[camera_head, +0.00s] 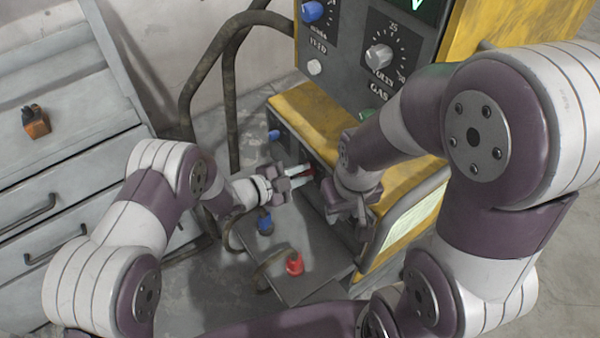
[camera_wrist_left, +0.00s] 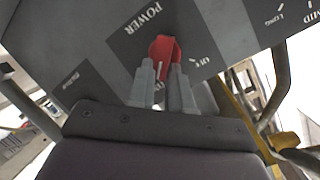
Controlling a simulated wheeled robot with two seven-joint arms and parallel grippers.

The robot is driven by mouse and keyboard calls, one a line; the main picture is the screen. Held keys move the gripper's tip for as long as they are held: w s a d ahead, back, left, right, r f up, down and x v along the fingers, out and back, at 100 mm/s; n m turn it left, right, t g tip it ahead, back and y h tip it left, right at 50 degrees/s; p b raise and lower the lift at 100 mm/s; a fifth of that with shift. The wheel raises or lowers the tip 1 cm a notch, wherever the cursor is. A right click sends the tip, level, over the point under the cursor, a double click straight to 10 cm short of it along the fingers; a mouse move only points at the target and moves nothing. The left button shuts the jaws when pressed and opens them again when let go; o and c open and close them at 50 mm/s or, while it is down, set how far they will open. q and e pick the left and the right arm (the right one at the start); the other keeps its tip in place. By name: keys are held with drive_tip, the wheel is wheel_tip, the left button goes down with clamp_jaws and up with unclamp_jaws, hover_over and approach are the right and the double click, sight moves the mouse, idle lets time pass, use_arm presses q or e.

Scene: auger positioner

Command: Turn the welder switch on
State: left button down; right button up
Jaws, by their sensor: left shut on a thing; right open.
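The welder (camera_head: 345,55) is a grey and yellow machine with dials, at the centre and right in the head view. Its red power switch (camera_wrist_left: 163,48) sits on a grey panel under the word POWER in the left wrist view. My left gripper (camera_wrist_left: 165,80) is shut on the red switch, one finger on each side of it. In the head view my left gripper (camera_head: 300,178) reaches the lower front panel, where a bit of red shows at the fingertips. My right gripper (camera_head: 350,215) is open and empty, lower and to the right, beside the yellow lower housing.
A blue plug (camera_head: 265,224) and a red plug (camera_head: 294,264) with cables stand on the grey lower plate. Dark hoses (camera_head: 228,90) rise behind my left arm. A grey drawer cabinet (camera_head: 60,150) with an orange item (camera_head: 36,123) on it stands left.

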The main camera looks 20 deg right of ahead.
use_arm(q)
drive_tip(key=shift+f, duration=0.1)
idle(0.4)
drive_tip(key=c, duration=1.1)
unclamp_jaws()
drive_tip(key=shift+o, duration=0.2)
drive_tip(key=p+v, duration=0.2)
drive_tip(key=v, duration=1)
drive_tip(key=shift+s+a, duration=0.2)
drive_tip(key=shift+a, duration=0.1)
